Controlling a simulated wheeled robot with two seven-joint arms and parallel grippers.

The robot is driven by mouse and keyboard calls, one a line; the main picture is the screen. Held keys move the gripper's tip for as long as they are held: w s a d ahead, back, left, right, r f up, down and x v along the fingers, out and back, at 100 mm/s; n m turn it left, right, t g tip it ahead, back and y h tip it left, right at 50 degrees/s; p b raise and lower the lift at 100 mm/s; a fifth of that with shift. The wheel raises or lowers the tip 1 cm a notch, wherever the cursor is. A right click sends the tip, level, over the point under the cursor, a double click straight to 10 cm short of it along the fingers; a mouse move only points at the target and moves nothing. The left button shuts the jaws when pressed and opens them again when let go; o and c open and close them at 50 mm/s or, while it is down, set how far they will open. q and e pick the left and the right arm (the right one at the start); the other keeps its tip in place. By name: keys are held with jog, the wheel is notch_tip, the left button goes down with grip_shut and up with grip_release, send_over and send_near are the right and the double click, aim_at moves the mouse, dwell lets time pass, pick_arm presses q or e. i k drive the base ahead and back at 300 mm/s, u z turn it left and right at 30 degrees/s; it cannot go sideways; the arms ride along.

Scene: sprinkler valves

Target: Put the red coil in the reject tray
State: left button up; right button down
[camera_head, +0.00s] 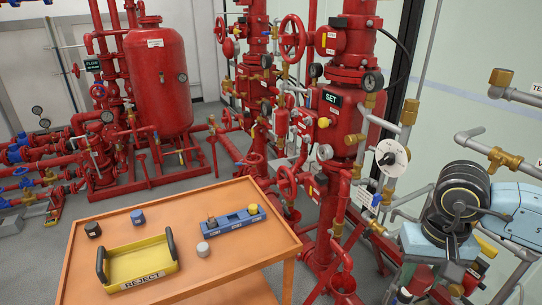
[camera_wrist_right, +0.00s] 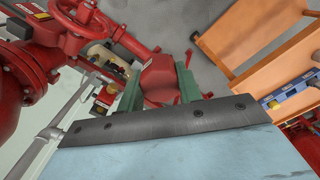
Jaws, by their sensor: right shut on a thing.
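The red coil (camera_wrist_right: 158,76) is a red block with bevelled edges, held between the green fingers of my right gripper (camera_wrist_right: 158,88) in the right wrist view. In the head view my right gripper (camera_head: 428,275) points down at the lower right, with the red coil (camera_head: 420,281) partly visible between its fingers. It is off to the right of the orange table, away from the tray. The reject tray (camera_head: 141,283) is yellow with two dark upright handles and a REJECT label. It stands empty at the table's front left. My left gripper is not in view.
The orange table (camera_head: 225,258) also carries a blue holder (camera_head: 232,222) with a yellow piece in it, a black block (camera_head: 93,230), a blue block (camera_head: 137,217) and a grey piece (camera_head: 203,249). Red valve pipes (camera_head: 345,110) stand between table and right arm.

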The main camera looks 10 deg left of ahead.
aim_at(142, 263)
jog(key=u, duration=0.65)
jog(key=i, duration=0.8)
jog(key=u, duration=1.7)
